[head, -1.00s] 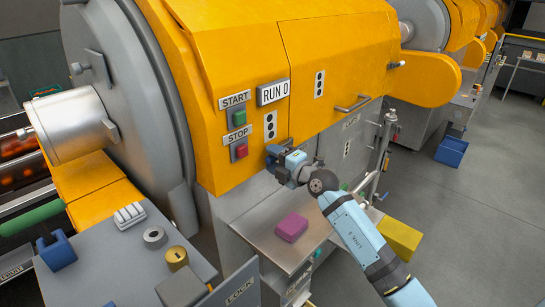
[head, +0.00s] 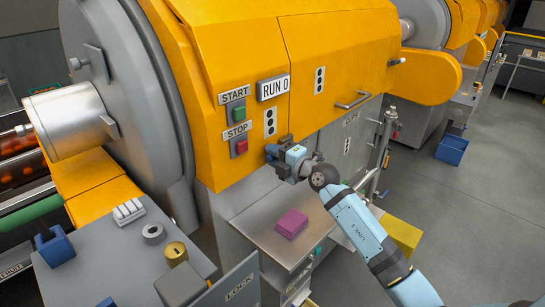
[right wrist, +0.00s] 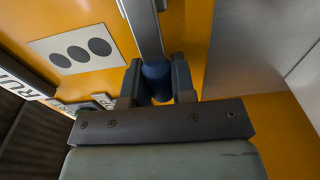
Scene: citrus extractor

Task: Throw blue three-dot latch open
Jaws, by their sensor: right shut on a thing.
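The blue latch (right wrist: 157,80) shows in the right wrist view as a blue cylinder at the end of a grey metal bar. A plate with three dark dots (right wrist: 75,50) lies to its left, and it also shows in the head view (head: 270,121) on the yellow housing. My right gripper (right wrist: 158,88) is shut on the blue latch, one finger on each side. In the head view my right gripper (head: 273,153) is just below the three-dot plate and hides most of the latch. My left gripper is not in view.
A green START button (head: 239,115) and a red STOP button (head: 241,147) are close left of the gripper. A purple block (head: 292,223) lies on the metal shelf below.

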